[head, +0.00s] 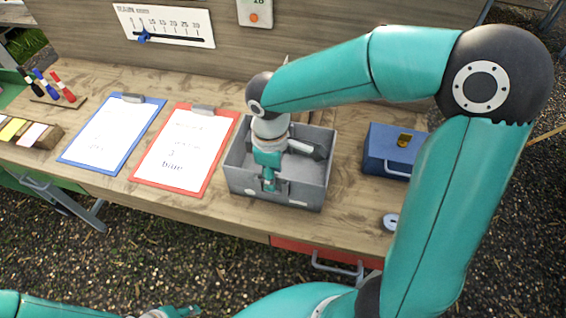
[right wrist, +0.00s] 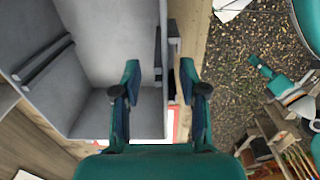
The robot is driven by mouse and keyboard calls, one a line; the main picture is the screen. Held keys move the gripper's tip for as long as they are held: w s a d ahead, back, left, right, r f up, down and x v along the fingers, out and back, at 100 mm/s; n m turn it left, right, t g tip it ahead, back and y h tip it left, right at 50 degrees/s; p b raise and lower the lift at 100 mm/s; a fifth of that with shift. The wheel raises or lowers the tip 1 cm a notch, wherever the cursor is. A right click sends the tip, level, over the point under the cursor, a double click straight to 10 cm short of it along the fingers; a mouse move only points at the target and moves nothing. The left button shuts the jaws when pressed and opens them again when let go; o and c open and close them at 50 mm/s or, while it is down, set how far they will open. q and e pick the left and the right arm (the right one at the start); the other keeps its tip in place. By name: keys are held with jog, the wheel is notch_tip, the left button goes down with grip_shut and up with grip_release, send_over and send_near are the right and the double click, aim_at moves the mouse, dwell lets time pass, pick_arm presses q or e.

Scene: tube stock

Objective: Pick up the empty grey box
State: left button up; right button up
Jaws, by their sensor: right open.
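The grey box (head: 307,192) stands open-topped on the wooden table, right of the red clipboard. Its visible inside looks empty. My right gripper (head: 270,182) is at the box's near wall, pointing down, and covers part of the inside. In the right wrist view the right gripper (right wrist: 160,85) is open. One finger is over the inside of the grey box (right wrist: 95,45), the other outside, with the wall between them; a gap shows on each side. My left gripper (head: 178,312) shows only partly at the bottom edge of the head view; its jaws are unclear.
A blue box (head: 385,160) with a latch stands right of the grey box, partly behind my right arm. A red clipboard (head: 153,168) and a blue clipboard (head: 78,155) lie to the left. A small round grey object (head: 390,221) lies near the front right edge. A red drawer (head: 290,245) is below.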

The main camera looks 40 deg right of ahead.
jog(key=shift+f, duration=0.35)
grip_shut()
jog(key=shift+r, duration=0.1)
dwell(0.3)
